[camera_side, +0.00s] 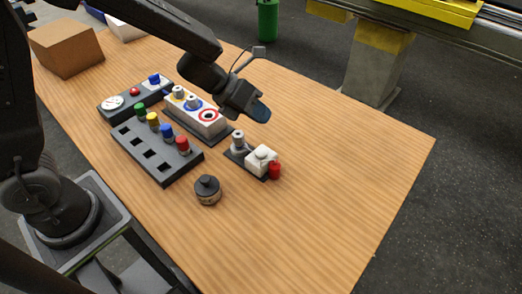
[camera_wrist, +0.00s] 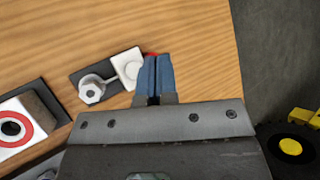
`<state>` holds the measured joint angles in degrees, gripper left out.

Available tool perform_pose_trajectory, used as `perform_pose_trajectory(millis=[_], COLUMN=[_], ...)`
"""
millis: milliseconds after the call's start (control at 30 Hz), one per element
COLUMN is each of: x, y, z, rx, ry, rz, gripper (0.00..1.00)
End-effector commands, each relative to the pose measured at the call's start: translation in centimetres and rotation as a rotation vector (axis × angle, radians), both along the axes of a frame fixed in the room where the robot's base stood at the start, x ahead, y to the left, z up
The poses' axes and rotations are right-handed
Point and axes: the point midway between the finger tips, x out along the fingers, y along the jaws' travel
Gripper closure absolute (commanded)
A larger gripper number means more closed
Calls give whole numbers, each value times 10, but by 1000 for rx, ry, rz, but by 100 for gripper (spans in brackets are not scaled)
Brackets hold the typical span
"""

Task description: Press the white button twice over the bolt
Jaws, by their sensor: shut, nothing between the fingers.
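The white button (camera_side: 263,154) is a round cap on a white block, fixed to a small dark plate on the wooden table. The grey hex-headed bolt (camera_side: 238,138) stands on the same plate beside it. In the wrist view the bolt (camera_wrist: 92,92) is left of my fingers, and the white button (camera_wrist: 128,68) lies between the bolt and the fingertips, partly hidden. My gripper (camera_side: 261,114), with blue fingers, is shut and empty. It hangs above the table, behind the plate in the side view. Its fingers (camera_wrist: 158,62) also show in the wrist view, apart from the bolt.
A red cylinder (camera_side: 275,170) stands beside the white block. A panel with coloured rings (camera_side: 208,115) and a dark rack with coloured pegs (camera_side: 150,162) are to the left. A round black-topped part (camera_side: 208,187) stands in front. The table's right side is clear.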

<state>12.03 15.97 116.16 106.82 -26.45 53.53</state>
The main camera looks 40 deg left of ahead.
Motion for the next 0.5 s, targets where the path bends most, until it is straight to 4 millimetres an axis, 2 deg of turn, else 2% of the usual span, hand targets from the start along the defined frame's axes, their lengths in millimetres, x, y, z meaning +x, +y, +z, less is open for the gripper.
perform_pose_trajectory(millis=[300, 500], x=[0, 0], y=[1, 0], z=[-45, -67], rx=[2, 0], ry=[6, 5], rz=[4, 2], gripper=[100, 100])
